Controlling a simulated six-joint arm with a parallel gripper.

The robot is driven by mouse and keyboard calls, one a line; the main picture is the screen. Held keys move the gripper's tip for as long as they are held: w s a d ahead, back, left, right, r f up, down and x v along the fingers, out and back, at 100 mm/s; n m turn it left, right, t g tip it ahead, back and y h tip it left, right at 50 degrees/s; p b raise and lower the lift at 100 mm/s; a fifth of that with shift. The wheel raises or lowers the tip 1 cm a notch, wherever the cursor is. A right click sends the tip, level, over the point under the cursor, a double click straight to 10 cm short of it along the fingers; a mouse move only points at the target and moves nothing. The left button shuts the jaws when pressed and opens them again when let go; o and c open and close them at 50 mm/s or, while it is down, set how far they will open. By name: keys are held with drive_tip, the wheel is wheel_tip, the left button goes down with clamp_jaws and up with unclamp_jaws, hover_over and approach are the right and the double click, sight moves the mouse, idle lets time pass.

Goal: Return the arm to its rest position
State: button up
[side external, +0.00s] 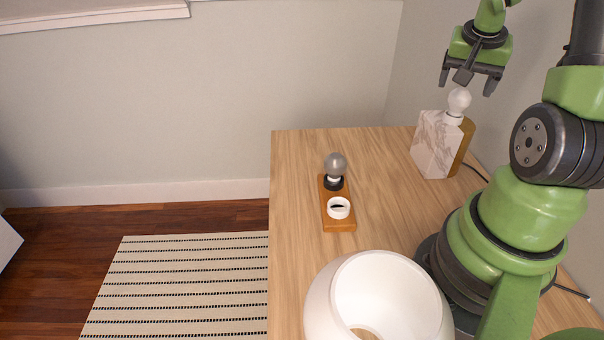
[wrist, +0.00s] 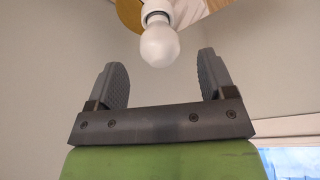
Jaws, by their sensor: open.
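My gripper (side external: 468,80) is open and empty, raised above the back right of the desk. In the side view it hangs over a white bulb (side external: 459,101) in the socket of a marble-and-gold lamp base (side external: 437,143). In the wrist view my gripper (wrist: 160,85) has its two fingers spread wide. The white bulb (wrist: 160,45) shows there beyond the fingertips, between their lines and apart from both. Part of the gold lamp base (wrist: 130,14) shows at the top edge.
A wooden holder (side external: 338,222) on the desk (side external: 290,235) carries a grey bulb (side external: 336,164) at its far end and an empty white ring (side external: 339,207) at its near end. A round white shade (side external: 325,305) stands at the front. A wall rises behind the lamp.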

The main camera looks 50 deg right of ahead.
drive_tip(key=w+v, duration=0.1)
drive_tip(key=v, duration=0.6)
drive_tip(key=w+a+r+n+t+y, duration=0.1)
drive_tip(key=w+a+r+n+t, duration=0.1)
drive_tip(key=a, duration=0.5)
drive_tip(key=w+a+r+n+t, duration=0.1)
drive_tip(key=a+r+n, duration=0.2)
drive_tip(key=a, duration=0.3)
drive_tip(key=s+a+n+t+y, duration=0.3)
drive_tip(key=a+n, duration=0.3)
drive_tip(key=a, duration=0.8)
drive_tip(key=shift+s+a+r+y, duration=0.2)
drive_tip(key=shift+s+y, duration=0.45)
drive_tip(key=shift+y, duration=0.25)
drive_tip(key=shift+d, duration=0.1)
